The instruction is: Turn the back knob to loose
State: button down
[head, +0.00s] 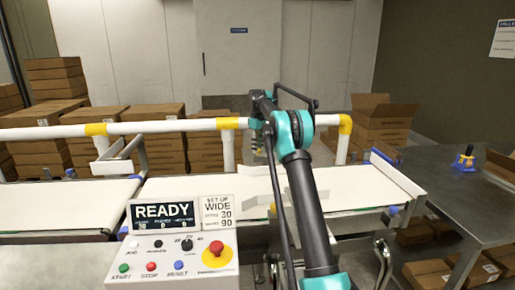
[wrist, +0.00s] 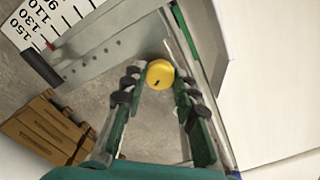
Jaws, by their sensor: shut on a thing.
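A round yellow knob (wrist: 160,74) with a small dark mark on its face shows in the wrist view, beside a grey metal plate. My gripper (wrist: 158,80) is shut on it, one finger on each side near the tips. I take it for the back knob; the mark's meaning cannot be read. In the head view my gripper (head: 258,148) reaches down at the back of the belt, partly hidden by my arm, and the held knob is hard to make out. A small yellow part (head: 272,208) shows nearer, beside my arm.
A numbered scale (wrist: 45,22) lies at the top left of the wrist view. A control panel (head: 178,255) with a READY display and red stop button stands in front. A white and yellow rail (head: 180,126) runs behind the belt (head: 75,195). Cartons (head: 155,125) are stacked behind.

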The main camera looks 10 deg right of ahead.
jog(key=shift+n, duration=0.3)
dwell(0.4)
jog(key=c, duration=1.2)
grip_release()
jog(key=shift+r, duration=6)
jog(key=shift+s, duration=0.1)
